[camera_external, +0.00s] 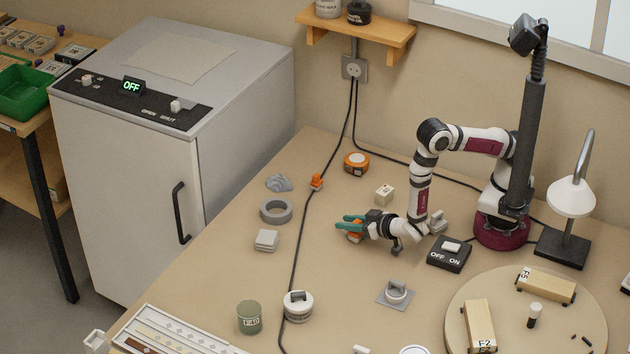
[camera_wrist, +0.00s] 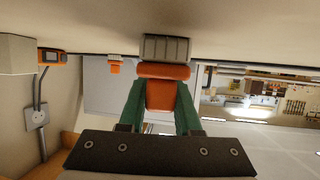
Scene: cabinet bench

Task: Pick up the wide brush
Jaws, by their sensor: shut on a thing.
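My gripper (camera_external: 349,223) is low over the bench, left of my base, with its green fingers pointing left. In the wrist view its two green fingers (camera_wrist: 161,98) are shut on the orange part of the wide brush (camera_wrist: 163,71), one on each side. A grey ridged end (camera_wrist: 168,48) lies beyond the orange part, close to the bench surface. In the external view only a small orange bit of the brush (camera_external: 355,238) shows under the fingers; the rest is hidden. I cannot tell whether the brush touches the bench.
A grey tape ring (camera_external: 263,211), a pale block (camera_external: 266,241) and a grey lump (camera_external: 279,183) lie to the left. A cream cube (camera_external: 384,194) and an orange tape measure (camera_external: 356,163) are behind. A black cable (camera_external: 296,236) crosses the bench. A switch box (camera_external: 449,254) stands to the right.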

